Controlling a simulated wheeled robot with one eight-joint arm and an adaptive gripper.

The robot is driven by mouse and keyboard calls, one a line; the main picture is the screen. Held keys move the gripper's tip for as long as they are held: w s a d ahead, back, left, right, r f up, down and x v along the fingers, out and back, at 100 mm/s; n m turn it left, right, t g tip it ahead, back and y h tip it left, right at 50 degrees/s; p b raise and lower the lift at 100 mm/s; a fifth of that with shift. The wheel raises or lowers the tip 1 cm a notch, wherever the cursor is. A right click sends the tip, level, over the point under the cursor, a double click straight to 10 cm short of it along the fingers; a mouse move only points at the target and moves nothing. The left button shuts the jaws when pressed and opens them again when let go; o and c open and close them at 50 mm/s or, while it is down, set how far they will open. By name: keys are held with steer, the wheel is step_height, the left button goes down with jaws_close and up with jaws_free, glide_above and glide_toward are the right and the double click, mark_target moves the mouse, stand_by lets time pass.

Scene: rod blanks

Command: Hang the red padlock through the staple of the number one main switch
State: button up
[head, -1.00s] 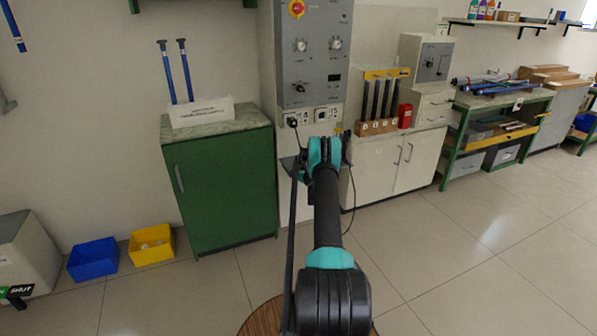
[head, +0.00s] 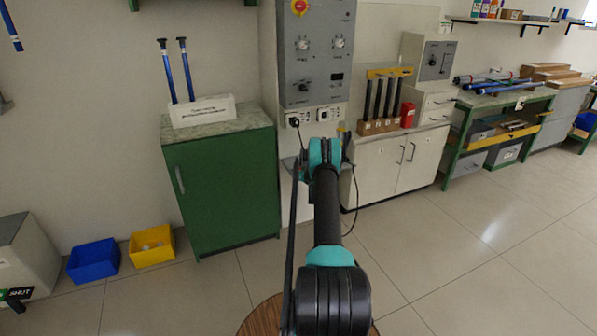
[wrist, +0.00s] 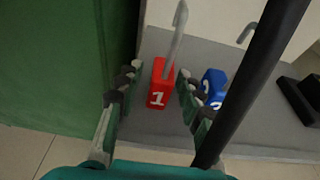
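The red padlock (wrist: 160,88), marked 1, stands on a grey shelf (wrist: 240,62) in the wrist view, its long pale shackle pointing up. My gripper (wrist: 159,73) is open, with one finger on each side of the red padlock and a visible gap at the left. In the head view my wrist (head: 322,152) is in front of the wall panel and hides the fingertips and padlock. A red knob on a yellow plate (head: 299,7) sits at the top of the grey panel (head: 318,50). I cannot tell which switch is number one, and no staple is discernible.
A blue padlock (wrist: 213,84) marked 2 stands close right of my right finger. A dark bar crosses the wrist view on the right, near black blocks (wrist: 300,97). A green cabinet (head: 222,185) stands left of my arm. The floor at the right is clear.

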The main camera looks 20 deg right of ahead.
mark_target(298, 166)
jaws_close()
steer(key=shift+r, duration=0.15)
steer(key=shift+r, duration=1.35)
